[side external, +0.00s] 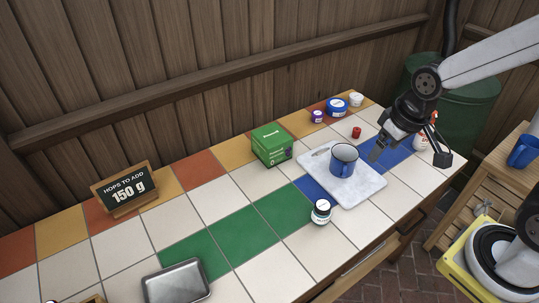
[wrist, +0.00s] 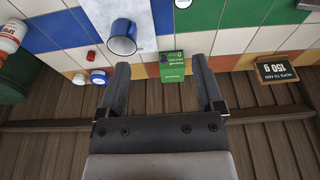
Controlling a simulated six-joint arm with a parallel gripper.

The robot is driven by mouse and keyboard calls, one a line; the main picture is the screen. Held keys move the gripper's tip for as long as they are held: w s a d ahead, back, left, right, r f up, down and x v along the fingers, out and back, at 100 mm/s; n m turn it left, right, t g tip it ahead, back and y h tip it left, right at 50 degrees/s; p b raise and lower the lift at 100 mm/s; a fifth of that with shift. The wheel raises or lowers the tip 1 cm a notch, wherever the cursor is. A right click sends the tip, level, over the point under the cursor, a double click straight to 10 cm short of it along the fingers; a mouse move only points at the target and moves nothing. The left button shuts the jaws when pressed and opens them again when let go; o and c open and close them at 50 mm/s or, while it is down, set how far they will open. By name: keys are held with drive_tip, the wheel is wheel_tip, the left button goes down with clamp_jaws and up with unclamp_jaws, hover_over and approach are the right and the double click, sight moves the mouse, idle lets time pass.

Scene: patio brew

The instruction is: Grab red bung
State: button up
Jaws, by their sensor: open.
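The red bung (side external: 356,132) is a small red piece on the tiled table, behind the white board and the blue mug. It also shows in the wrist view (wrist: 91,55), up and left of my fingers, clear of other things. My gripper (side external: 409,153) is open and empty at the right end of the table, to the right of the bung. In the wrist view my gripper (wrist: 162,72) has its two fingers spread wide, with the green box beyond the gap between them. The bung lies outside that gap and is not touched.
A blue mug (side external: 343,164) stands on the white board (side external: 365,192). A green box (side external: 271,147), a purple jar (side external: 317,117), a blue-lidded tub (side external: 337,106) and a white pot (side external: 356,99) stand nearby. Tiles around the bung are bare.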

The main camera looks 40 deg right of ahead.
drive_tip(key=w+d+r+m+t+y, duration=0.1)
drive_tip(key=w+d+m+t+y, duration=0.2)
drive_tip(key=w+m, duration=0.65)
drive_tip(key=w+d+m+t+y, duration=0.1)
drive_tip(key=w+d+m+t, duration=0.35)
drive_tip(key=m, duration=0.75)
drive_tip(key=w+d+f+m+t+h, duration=0.1)
drive_tip(key=w+d+m+t+h, duration=0.2)
drive_tip(key=d+m, duration=0.65)
drive_tip(key=w+d+f+m+h, duration=0.1)
drive_tip(key=w+d+m+h, duration=0.5)
drive_tip(key=d, duration=0.7)
drive_tip(key=m+y, duration=0.1)
drive_tip(key=y, duration=0.1)
approach(356, 133)
drive_tip(key=w+d, duration=0.2)
drive_tip(key=shift+w+f, duration=0.35)
drive_tip(key=shift+w, duration=0.05)
drive_tip(key=shift+f, duration=0.35)
drive_tip(key=shift+d, duration=0.1)
drive_tip(key=shift+x, duration=1.25)
